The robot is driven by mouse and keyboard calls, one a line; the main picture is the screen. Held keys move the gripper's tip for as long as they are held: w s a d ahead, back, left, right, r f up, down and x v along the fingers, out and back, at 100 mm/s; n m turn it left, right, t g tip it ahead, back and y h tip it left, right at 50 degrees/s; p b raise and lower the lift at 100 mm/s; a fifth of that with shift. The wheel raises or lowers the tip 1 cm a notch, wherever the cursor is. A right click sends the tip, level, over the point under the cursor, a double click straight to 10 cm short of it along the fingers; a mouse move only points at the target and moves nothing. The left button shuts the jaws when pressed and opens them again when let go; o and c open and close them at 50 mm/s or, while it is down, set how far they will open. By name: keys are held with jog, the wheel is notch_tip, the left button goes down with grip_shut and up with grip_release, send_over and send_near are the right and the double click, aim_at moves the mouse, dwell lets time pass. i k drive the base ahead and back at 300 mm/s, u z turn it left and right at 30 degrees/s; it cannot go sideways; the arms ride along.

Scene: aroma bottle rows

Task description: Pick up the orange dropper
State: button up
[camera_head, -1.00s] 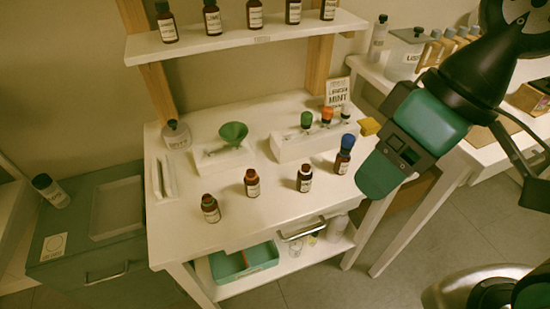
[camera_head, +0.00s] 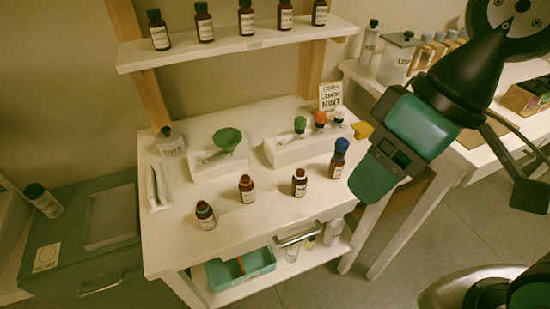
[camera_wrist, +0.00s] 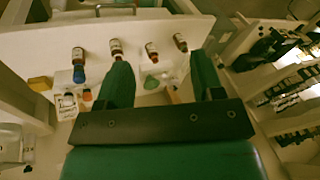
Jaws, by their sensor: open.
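The orange dropper (camera_head: 321,118) stands in the white rack (camera_head: 290,156) on the table, between a green-topped dropper (camera_head: 300,124) and a white-topped one (camera_head: 339,115). Its orange top shows at the left in the wrist view (camera_wrist: 87,95), beside the sign. My gripper (camera_head: 374,178) is right of the rack in the head view, apart from the dropper; its far side is hidden there. In the wrist view my gripper (camera_wrist: 160,72) has its two green fingers spread with nothing held between them. The left finger covers part of the rack.
Brown bottles (camera_head: 247,188) stand along the table front; one has a blue top (camera_head: 341,147). A green funnel (camera_head: 227,140) sits left of the rack. A sign (camera_head: 331,97) stands behind it. A shelf (camera_head: 225,47) with several bottles hangs above the back.

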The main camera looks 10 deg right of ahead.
aim_at(321, 117)
jog(key=z, duration=1.7)
jog(key=i, duration=0.75)
jog(key=u, duration=2.75)
